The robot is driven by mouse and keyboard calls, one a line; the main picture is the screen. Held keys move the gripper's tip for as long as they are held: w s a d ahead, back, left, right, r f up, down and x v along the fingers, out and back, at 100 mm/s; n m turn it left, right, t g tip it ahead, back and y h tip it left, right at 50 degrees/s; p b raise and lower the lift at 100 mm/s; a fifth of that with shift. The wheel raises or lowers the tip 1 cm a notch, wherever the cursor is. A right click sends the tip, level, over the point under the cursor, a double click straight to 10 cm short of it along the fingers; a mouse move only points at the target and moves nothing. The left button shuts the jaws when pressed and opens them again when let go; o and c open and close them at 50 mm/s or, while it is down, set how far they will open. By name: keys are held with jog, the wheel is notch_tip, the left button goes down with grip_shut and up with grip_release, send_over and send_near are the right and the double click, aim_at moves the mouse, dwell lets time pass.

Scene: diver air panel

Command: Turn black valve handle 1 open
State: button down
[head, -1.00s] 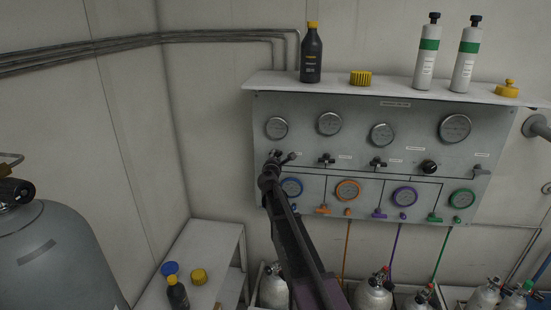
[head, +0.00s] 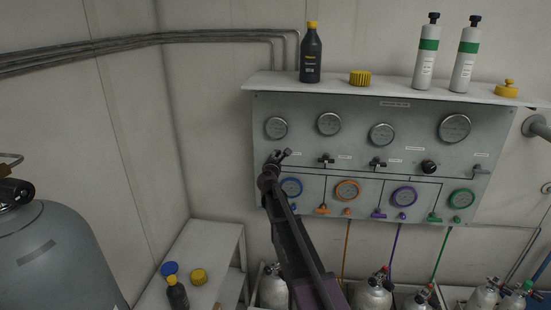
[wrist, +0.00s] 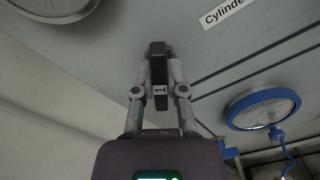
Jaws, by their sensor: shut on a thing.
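Black valve handle 1 (wrist: 158,62) is a dark bar with a white "1" label, seen in the wrist view between my fingers. My gripper (wrist: 158,80) is shut on it, with one finger on each side. In the head view my gripper (head: 271,163) is at the left end of the grey panel (head: 345,109), below the leftmost upper gauge. There the handle is largely hidden by my gripper and hard to tell apart from it.
A blue-rimmed gauge (head: 291,187) is close beside my gripper. A shelf (head: 395,91) with bottles tops the panel. A large grey tank (head: 52,250) stands at left.

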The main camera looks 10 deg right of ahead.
jog(key=n, duration=0.5)
dwell(0.4)
jog(key=c, duration=0.7)
grip_release()
jog(key=shift+s+a, duration=0.1)
jog(key=v, duration=1.1)
jog(key=shift+s+a, duration=0.1)
jog(key=shift+s, duration=0.2)
